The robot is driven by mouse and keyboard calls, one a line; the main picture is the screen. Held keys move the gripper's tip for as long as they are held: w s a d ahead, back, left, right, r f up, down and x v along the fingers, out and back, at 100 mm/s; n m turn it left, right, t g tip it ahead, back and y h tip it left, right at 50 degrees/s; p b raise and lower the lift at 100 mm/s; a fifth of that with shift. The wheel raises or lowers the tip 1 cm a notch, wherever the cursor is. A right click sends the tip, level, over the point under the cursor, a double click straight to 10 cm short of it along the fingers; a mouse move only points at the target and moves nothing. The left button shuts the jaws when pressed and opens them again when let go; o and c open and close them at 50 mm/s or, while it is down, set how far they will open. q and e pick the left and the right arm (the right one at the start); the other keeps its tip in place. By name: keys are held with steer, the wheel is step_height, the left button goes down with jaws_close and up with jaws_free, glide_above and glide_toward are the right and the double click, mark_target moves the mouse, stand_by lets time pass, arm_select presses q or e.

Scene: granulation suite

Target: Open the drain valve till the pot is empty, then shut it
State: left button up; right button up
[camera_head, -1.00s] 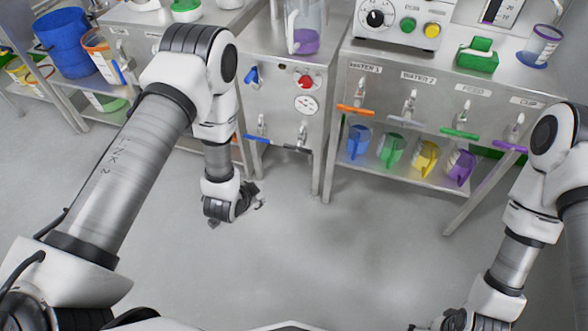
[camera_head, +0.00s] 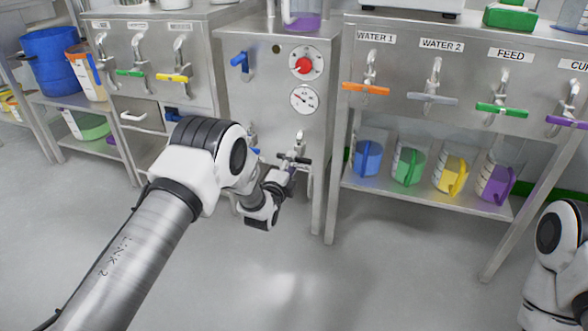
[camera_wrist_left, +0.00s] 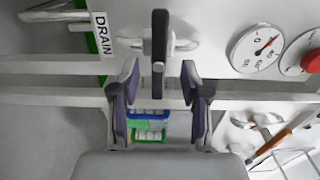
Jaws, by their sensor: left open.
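The drain valve's black bar handle (camera_head: 294,158) sits on the steel cabinet front below the gauge, lying roughly level in the head view. In the left wrist view the black handle (camera_wrist_left: 160,45) stands between and just beyond the fingertips, near the DRAIN label (camera_wrist_left: 102,34). My left gripper (camera_head: 284,178) is open, just below and in front of the handle; its fingers (camera_wrist_left: 160,84) show no contact with it. A clear vessel with purple contents (camera_head: 303,22) stands on the cabinet, cut off at the top; I cannot tell if it is the pot. My right gripper is out of view.
The cabinet carries a red knob (camera_head: 305,64), a dial gauge (camera_head: 304,98) and a blue lever (camera_head: 238,61). A blue-handled valve is partly hidden behind my left arm. To the right are taps over a shelf (camera_head: 400,196) of coloured jugs. The floor in front is clear.

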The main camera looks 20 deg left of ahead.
arm_select(q)
steer(key=w, duration=0.2)
steer(key=w+b, duration=0.1)
steer(key=shift+f, duration=0.25)
steer(key=shift+w+r, duration=0.2)
steer(key=shift+w, duration=0.05)
jaws_close()
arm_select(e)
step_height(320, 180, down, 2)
